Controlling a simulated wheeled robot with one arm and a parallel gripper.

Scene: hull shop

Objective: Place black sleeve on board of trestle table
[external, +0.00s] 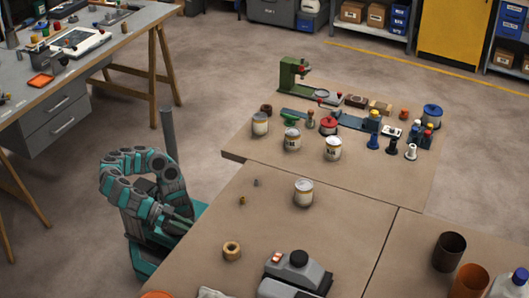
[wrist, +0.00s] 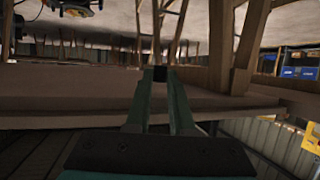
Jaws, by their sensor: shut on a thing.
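In the wrist view my gripper (wrist: 160,78) is shut on a small black piece, the black sleeve (wrist: 160,73), held between its fingertips. In the external view my arm is folded low at the left edge of the brown boards, with my gripper (external: 188,221) beside the near board; the sleeve cannot be made out there. A grey-topped table (external: 92,58) on wooden trestle legs stands at upper left, apart from my gripper. The near brown board (external: 215,200) is at my gripper's right. Wooden legs also show in the wrist view (wrist: 250,45).
The near board carries a wooden ring (external: 231,251), a can (external: 303,192) and a grey machine (external: 296,275). The far board (external: 240,145) holds several cans, spools and a green press (external: 292,75). The floor (external: 215,65) between the tables is clear.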

